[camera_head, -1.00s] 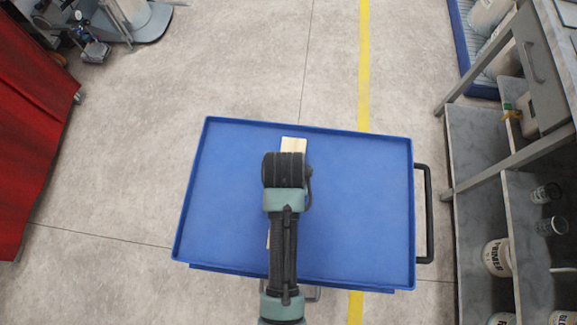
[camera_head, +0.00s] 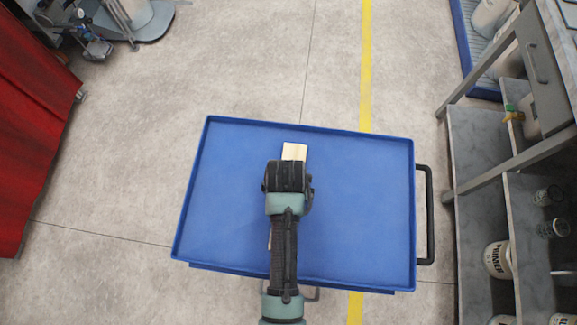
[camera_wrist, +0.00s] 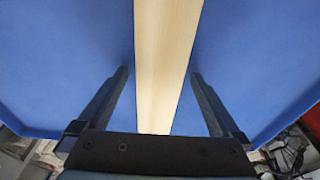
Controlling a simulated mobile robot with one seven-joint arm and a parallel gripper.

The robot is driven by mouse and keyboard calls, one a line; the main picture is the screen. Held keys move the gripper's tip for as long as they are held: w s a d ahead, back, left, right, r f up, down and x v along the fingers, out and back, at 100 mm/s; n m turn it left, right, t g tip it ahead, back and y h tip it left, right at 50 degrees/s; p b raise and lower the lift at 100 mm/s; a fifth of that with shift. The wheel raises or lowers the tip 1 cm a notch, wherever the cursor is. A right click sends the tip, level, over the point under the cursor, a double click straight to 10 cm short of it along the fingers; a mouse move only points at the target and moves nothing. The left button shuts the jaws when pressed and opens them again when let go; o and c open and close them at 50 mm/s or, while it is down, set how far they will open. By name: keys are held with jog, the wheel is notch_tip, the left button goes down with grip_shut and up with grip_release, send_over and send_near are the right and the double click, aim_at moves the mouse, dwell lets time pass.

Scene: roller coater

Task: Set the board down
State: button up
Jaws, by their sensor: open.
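The board (camera_wrist: 165,60) is a long pale wooden strip. In the wrist view it runs between the two fingers of my gripper (camera_wrist: 160,85), with blue gaps showing on both sides, so the fingers are open and apart from it. In the head view the far end of the board (camera_head: 294,151) shows beyond my wrist, over the blue cart tray (camera_head: 365,200). My arm hides most of the board's middle. The board appears to lie on the tray. My fingertips are hidden by my wrist in the head view.
The tray has a low raised rim and a black handle (camera_head: 429,215) on its right. A grey shelf unit (camera_head: 485,160) with cans stands close on the right. A red curtain (camera_head: 35,130) hangs at the left. The floor beyond the cart is clear.

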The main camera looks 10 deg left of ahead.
notch_tip(320, 180, up, 12)
jog(key=s, duration=0.2)
jog(key=w+r+t, duration=0.6)
jog(key=w+r, duration=0.3)
jog(key=r, duration=0.6)
jog(key=w+r+t, duration=0.6)
jog(key=w+r, duration=0.3)
jog(key=r, duration=0.5)
notch_tip(320, 180, up, 17)
jog(key=s+d+t, duration=0.1)
jog(key=d+t, duration=0.1)
jog(key=t, duration=0.4)
jog(key=s+r+t, duration=0.3)
jog(key=s+r, duration=0.2)
jog(key=r, duration=0.3)
jog(key=s+d+r+t, duration=0.1)
jog(key=s+r+t, duration=0.3)
jog(key=r, duration=0.5)
jog(key=shift+s+r+t+p, duration=0.3)
jog(key=shift+s+p, duration=0.15)
jog(key=shift+s, duration=0.5)
